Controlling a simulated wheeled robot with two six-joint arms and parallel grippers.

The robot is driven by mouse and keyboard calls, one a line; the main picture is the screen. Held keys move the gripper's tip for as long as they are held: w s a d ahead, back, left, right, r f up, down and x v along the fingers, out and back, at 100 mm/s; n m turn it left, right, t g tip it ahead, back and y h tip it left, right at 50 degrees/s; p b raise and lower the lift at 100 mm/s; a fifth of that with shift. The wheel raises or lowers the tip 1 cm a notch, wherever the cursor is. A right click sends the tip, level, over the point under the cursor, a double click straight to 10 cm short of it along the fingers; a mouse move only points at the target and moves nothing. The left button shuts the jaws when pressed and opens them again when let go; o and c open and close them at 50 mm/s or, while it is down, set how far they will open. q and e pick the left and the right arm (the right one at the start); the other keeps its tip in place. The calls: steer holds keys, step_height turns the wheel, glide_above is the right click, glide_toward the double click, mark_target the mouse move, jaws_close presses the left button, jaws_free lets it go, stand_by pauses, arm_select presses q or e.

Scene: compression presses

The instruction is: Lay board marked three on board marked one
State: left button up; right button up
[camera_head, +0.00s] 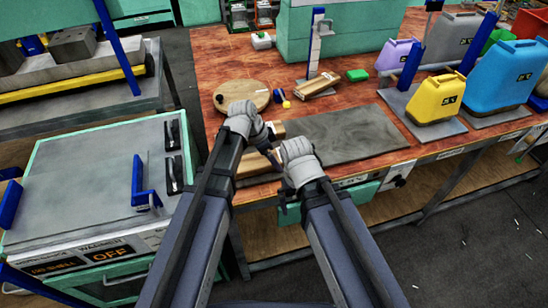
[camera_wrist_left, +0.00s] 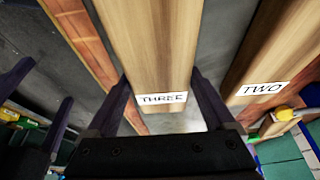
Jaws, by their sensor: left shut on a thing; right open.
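My left gripper (camera_wrist_left: 160,92) is shut on the board marked three (camera_wrist_left: 150,45), a long pale wooden board held between its fingers. The board marked two (camera_wrist_left: 262,70) lies to its right in the left wrist view. In the head view my left gripper (camera_head: 250,122) is over the bench's near left part, its fingers mostly hidden. Wooden pieces show beside it (camera_head: 278,129) and below it (camera_head: 255,164), their marks unreadable. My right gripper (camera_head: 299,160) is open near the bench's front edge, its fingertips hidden. I cannot read a mark one anywhere.
A grey mat (camera_head: 350,136) lies clear right of the grippers. Behind are a round wooden board (camera_head: 239,92), another wooden block (camera_head: 318,86), a press post (camera_head: 317,45) and a small green block (camera_head: 357,75). Yellow (camera_head: 436,98) and blue (camera_head: 497,75) jugs stand at right.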

mark_target(260, 159)
arm_select(q)
steer(key=shift+f, duration=0.25)
steer(key=o, duration=1.4)
steer(key=shift+r, duration=0.1)
steer(key=shift+r, duration=0.15)
steer(key=shift+s+a+r+p, duration=0.1)
steer(key=shift+a+r+p, duration=0.1)
steer(key=shift+r+p, duration=0.45)
steer(key=p+v, duration=1)
steer(key=shift+a+r, duration=0.15)
steer(key=shift+r, duration=0.15)
steer(key=shift+f, duration=0.2)
